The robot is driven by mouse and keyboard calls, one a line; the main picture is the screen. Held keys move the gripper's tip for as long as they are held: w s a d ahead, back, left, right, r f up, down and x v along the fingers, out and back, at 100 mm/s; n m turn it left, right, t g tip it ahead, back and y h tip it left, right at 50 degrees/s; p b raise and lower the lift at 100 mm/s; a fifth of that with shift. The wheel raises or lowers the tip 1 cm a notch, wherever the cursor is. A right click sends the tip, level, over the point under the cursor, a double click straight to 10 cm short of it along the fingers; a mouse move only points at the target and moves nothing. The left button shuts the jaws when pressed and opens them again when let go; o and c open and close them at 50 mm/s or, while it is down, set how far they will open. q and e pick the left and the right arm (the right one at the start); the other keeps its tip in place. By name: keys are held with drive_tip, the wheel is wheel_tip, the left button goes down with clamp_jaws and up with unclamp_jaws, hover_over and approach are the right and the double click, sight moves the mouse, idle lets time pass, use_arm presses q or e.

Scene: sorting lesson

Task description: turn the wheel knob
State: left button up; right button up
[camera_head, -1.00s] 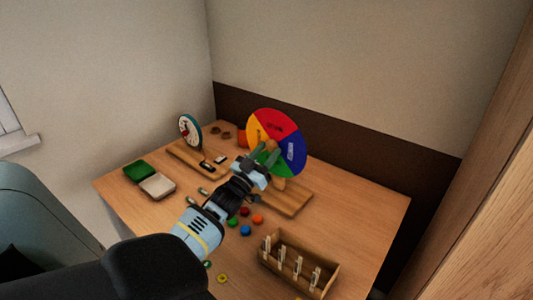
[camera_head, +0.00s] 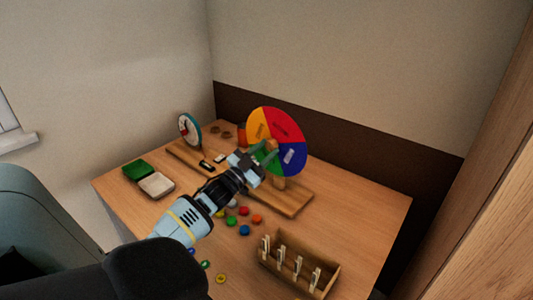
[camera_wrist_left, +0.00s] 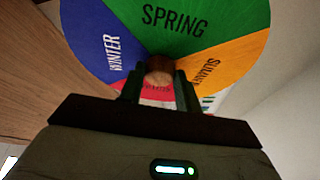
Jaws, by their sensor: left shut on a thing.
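The season wheel (camera_head: 285,128) stands upright on a wooden base (camera_head: 296,201) at the back of the table. It has orange, red, blue and green sectors; the wrist view shows the green SPRING sector (camera_wrist_left: 175,20) at the top. The round wooden knob (camera_wrist_left: 159,69) is at the wheel's centre. My left gripper (camera_head: 264,153) reaches it from the front, and in the left wrist view its dark fingers (camera_wrist_left: 159,80) are shut on the knob from both sides. In the head view the gripper hides the knob and part of the green sector. My right gripper is not in view.
A wooden tray with clothespins (camera_head: 322,280) stands at the front right. Several coloured counters (camera_head: 244,230) lie below my left arm. A clock dial (camera_head: 189,129) stands at the left, behind green (camera_head: 138,170) and pale (camera_head: 157,185) squares. The table's right side is clear.

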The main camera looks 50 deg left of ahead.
use_arm(q)
drive_tip(key=m+h, duration=0.2)
drive_tip(key=m, duration=0.2)
drive_tip(key=shift+a+g, duration=0.15)
drive_tip(key=shift+g, duration=0.25)
drive_tip(key=m, duration=0.2)
drive_tip(key=m+g+h, duration=0.1)
drive_tip(key=m, duration=0.1)
drive_tip(key=shift+a+r+m, duration=0.1)
drive_tip(key=shift+r+m, duration=0.1)
drive_tip(key=shift+m, duration=0.1)
drive_tip(key=m, duration=0.1)
drive_tip(key=m+g+h, duration=0.1)
drive_tip(key=m, duration=0.1)
drive_tip(key=m+g+p, duration=0.1)
drive_tip(key=shift+a+r+m, duration=0.1)
drive_tip(key=shift+r+m, duration=0.15)
drive_tip(key=shift+m, duration=0.05)
drive_tip(key=shift+m+g+p, duration=0.4)
drive_tip(key=shift+m+g, duration=0.1)
drive_tip(key=shift+m, duration=0.7)
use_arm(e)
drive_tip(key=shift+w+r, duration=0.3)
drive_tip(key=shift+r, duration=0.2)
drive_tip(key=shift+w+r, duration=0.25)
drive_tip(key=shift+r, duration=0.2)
use_arm(q)
drive_tip(key=o, duration=1)
drive_tip(key=shift+s, duration=0.2)
